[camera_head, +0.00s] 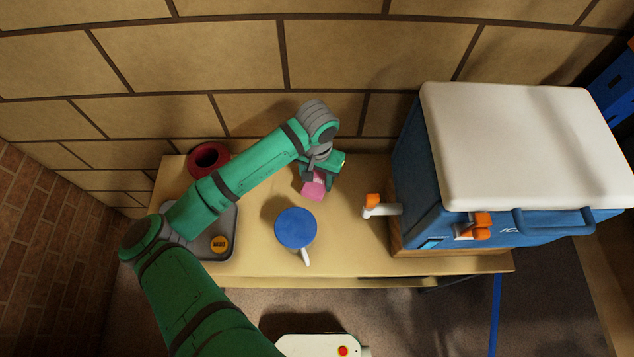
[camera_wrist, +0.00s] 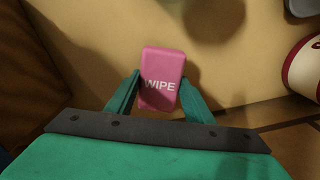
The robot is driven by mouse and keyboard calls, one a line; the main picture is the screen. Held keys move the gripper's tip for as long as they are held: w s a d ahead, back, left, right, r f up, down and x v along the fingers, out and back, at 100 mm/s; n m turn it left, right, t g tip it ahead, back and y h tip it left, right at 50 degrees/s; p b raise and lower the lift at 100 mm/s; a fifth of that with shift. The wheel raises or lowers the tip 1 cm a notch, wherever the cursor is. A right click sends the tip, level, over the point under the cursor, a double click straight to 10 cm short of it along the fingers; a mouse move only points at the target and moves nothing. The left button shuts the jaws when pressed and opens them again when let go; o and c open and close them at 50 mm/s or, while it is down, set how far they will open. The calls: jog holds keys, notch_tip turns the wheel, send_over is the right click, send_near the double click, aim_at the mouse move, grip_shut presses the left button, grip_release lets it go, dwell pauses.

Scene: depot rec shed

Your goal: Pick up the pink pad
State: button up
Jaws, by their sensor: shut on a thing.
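The pink pad (camera_wrist: 162,72) is a small rounded block with the word WIPE on its face. In the wrist view it sits between the two green fingers of my gripper (camera_wrist: 160,92), which touch it on both sides. In the head view the pad (camera_head: 314,188) shows at the end of my gripper (camera_head: 318,181), over the back middle of the table. My gripper is shut on the pad. I cannot tell for certain how far the pad is above the tabletop.
A blue-topped mug (camera_head: 295,228) stands in front of the pad on the table (camera_head: 350,245). A big blue cooler (camera_head: 430,190) with an orange-handled tap (camera_head: 374,203) stands right. The brick wall is close behind.

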aim_at(317, 180)
notch_tip(317, 180, up, 14)
jog(key=shift+r, duration=0.2)
